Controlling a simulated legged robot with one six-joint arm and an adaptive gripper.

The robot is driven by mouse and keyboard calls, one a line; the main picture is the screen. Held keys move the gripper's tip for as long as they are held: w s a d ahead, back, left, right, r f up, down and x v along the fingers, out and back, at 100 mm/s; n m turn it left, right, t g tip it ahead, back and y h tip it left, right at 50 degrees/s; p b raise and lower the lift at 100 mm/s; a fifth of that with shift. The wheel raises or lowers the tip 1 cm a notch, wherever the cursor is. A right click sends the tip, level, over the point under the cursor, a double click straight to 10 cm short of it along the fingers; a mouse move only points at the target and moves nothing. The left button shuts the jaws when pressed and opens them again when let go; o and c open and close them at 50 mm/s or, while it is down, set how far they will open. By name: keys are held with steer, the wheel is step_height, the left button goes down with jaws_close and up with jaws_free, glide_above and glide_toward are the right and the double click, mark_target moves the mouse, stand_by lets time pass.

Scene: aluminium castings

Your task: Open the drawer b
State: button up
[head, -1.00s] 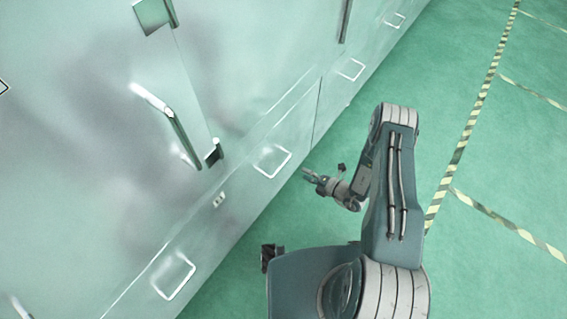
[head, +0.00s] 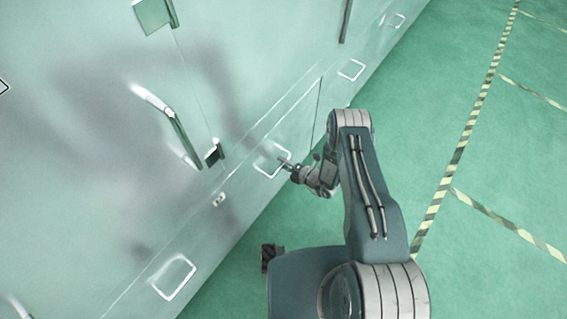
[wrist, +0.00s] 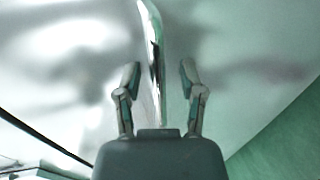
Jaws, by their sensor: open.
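The front of a pale metal cabinet (head: 90,190) fills the left of the head view. Several square loop handles sit along its lower row; I cannot read which drawer is b. My gripper (head: 284,163) is at one of these handles (head: 262,168), by its right side. In the wrist view the two fingers of my gripper (wrist: 159,75) are open, one on each side of a shiny curved bar (wrist: 154,45), which looks like this handle. Neither finger visibly touches the bar. The drawer front appears flush with the cabinet.
Another square handle (head: 173,278) is nearer on the lower row, and a further one (head: 351,69) is farther along. Long upright handles (head: 180,135) stick out above. Green floor (head: 480,180) with striped tape (head: 465,130) is free on the right.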

jaws_close()
steer(key=shift+s+d, duration=0.15)
